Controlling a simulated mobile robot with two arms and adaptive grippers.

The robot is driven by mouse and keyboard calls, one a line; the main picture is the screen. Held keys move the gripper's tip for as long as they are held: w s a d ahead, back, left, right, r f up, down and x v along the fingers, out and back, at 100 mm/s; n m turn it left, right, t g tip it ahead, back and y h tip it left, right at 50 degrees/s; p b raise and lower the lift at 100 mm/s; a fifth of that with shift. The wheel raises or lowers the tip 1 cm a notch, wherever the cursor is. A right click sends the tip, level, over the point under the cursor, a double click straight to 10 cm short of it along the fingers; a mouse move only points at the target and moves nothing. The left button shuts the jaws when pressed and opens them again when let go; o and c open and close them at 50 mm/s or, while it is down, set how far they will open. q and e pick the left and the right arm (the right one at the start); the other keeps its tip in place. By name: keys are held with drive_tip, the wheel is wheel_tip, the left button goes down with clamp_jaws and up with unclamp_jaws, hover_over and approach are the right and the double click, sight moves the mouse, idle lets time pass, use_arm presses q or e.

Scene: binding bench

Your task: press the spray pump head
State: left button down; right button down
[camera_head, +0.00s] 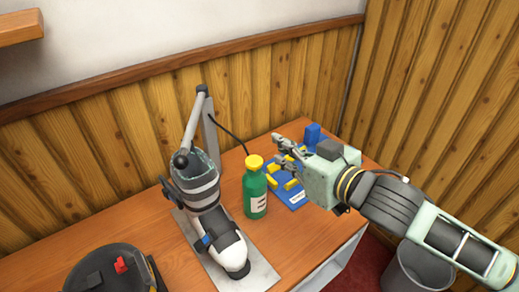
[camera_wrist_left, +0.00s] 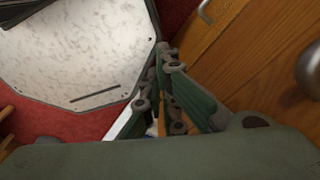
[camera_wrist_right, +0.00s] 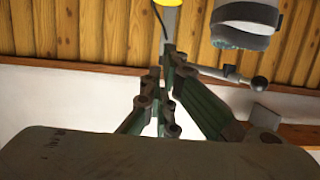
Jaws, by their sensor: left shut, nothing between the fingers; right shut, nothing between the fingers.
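A green bottle (camera_head: 255,198) with a white label and a yellow pump head (camera_head: 254,161) stands upright on the wooden bench. My right gripper (camera_head: 281,150) is shut and empty, to the right of the yellow head in the head view and apart from it in the picture. In the right wrist view, the shut fingers (camera_wrist_right: 167,62) point toward a yellow piece at the top edge, which looks like the pump head. My left gripper (camera_wrist_left: 158,70) is shut and empty in the left wrist view, beside wooden furniture. It is not visible in the head view.
A grey bin (camera_head: 405,272) stands on the red floor. Bare wood (camera_head: 305,232) lies at the front right.

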drive_tip(key=p, duration=0.3)
hover_over(259, 164)
drive_tip(key=shift+w+a+f, duration=0.1)
drive_tip(key=shift+f, duration=0.85)
wheel_tip(259, 164, down, 3)
drive_tip(key=shift+r, duration=0.1)
drive_tip(key=shift+f+p, duration=0.3)
drive_tip(key=shift+f, duration=0.45)
drive_tip(key=shift+f, duration=0.15)
